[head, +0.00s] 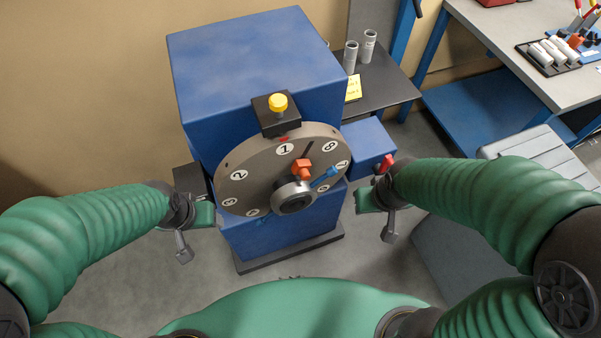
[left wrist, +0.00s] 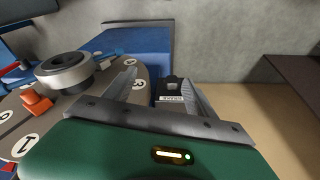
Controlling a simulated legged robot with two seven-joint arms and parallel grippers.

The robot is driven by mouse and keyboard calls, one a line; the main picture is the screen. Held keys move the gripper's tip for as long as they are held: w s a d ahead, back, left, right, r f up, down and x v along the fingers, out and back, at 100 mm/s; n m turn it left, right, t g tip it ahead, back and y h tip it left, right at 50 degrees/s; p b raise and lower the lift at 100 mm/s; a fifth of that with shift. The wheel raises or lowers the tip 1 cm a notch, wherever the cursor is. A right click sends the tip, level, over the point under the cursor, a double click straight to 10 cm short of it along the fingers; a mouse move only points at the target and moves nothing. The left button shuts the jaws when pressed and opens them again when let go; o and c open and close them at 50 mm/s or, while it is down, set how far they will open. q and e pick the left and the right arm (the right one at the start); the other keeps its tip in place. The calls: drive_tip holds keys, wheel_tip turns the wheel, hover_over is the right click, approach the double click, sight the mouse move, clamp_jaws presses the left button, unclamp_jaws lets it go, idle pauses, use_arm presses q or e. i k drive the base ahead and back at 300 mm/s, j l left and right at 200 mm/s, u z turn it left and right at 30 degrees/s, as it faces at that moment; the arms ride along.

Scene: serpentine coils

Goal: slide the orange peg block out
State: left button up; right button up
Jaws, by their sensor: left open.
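The orange peg block (head: 302,168) sits on the face of a round grey numbered dial (head: 250,165), just above its silver hub (head: 294,196). It also shows at the left of the left wrist view (left wrist: 37,103), beside the hub (left wrist: 70,72). My left gripper (head: 196,228) is open and empty at the dial's left edge, apart from the orange block; its spread fingers show in the left wrist view (left wrist: 160,88). My right gripper (head: 378,213) is right of the dial, apart from it; its jaw opening is not clear.
The dial is on a blue cabinet (head: 255,60), with a yellow knob (head: 278,102) on a black block above. A blue lever (head: 325,177) is right of the orange block. A blue box (head: 368,143) and red handle (head: 387,164) are near my right gripper. A workbench (head: 510,45) stands at far right.

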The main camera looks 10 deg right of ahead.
sight(302, 167)
drive_tip(key=j+z, duration=0.2)
drive_tip(key=z, duration=0.2)
drive_tip(key=k+j+z, duration=0.15)
drive_tip(key=z, duration=0.3)
drive_tip(key=k+j+z, duration=0.1)
drive_tip(key=z, duration=0.3)
drive_tip(key=j, duration=0.1)
